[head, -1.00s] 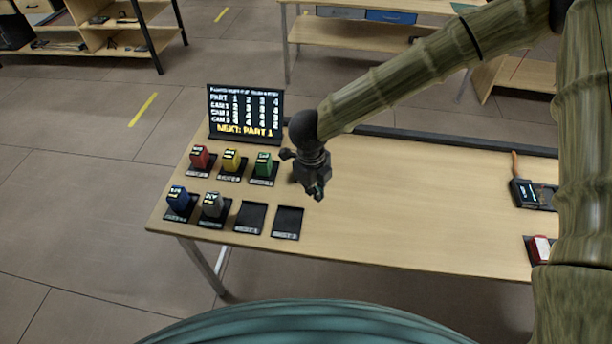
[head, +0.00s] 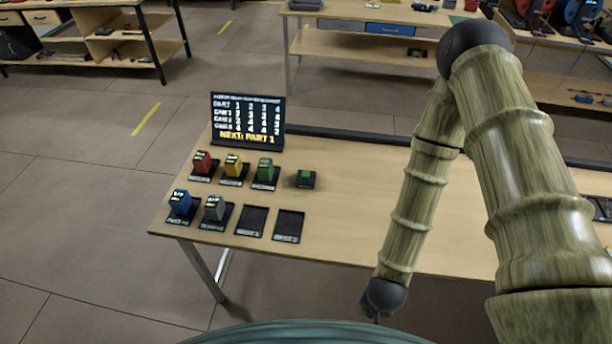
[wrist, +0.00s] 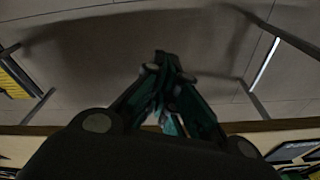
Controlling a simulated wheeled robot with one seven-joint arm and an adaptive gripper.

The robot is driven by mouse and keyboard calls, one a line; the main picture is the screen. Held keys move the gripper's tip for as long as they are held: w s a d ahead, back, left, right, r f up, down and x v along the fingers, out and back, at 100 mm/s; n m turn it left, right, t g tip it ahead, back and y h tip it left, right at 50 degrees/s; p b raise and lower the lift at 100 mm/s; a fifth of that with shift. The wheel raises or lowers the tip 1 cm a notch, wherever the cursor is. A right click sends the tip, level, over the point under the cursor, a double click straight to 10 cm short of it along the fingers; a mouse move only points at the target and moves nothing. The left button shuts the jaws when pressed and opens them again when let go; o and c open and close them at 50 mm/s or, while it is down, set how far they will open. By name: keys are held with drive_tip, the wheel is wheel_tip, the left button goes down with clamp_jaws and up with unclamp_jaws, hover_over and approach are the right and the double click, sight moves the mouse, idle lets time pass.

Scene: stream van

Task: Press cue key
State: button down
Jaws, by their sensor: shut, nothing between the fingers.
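The cue key appears to be a small dark box with a green top (head: 305,179), on the table to the right of the green block, in plain sight in the head view. My gripper (wrist: 165,75) is shut and empty in the wrist view, with its dark teal fingers together over the floor. In the head view my wrist is at the table's front edge, well away from the key, and the fingers are mostly hidden low in the picture. A black screen (head: 247,120) behind the blocks shows a number table and a yellow line reading PART 1 at its end.
Red (head: 202,162), yellow (head: 233,165), green (head: 264,169), blue (head: 180,201) and grey (head: 214,207) blocks stand on dark pads left of the key. Two pads (head: 252,221) (head: 288,226) are empty.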

drive_tip(key=s+d+f+n+g+b, duration=0.1)
drive_tip(key=s+d+f+n+b, duration=0.1)
drive_tip(key=s+f+b, duration=0.2)
drive_tip(key=s+d+f+n+b, duration=0.2)
drive_tip(key=s+f+n+b, duration=0.1)
drive_tip(key=s+f+b, duration=0.2)
wheel_tip(320, 180, down, 3)
drive_tip(key=shift+d+f+n+g+y+b, duration=0.15)
drive_tip(key=shift+n+g+y+b, duration=0.2)
drive_tip(key=shift+b, duration=0.7)
drive_tip(key=shift+d, duration=0.1)
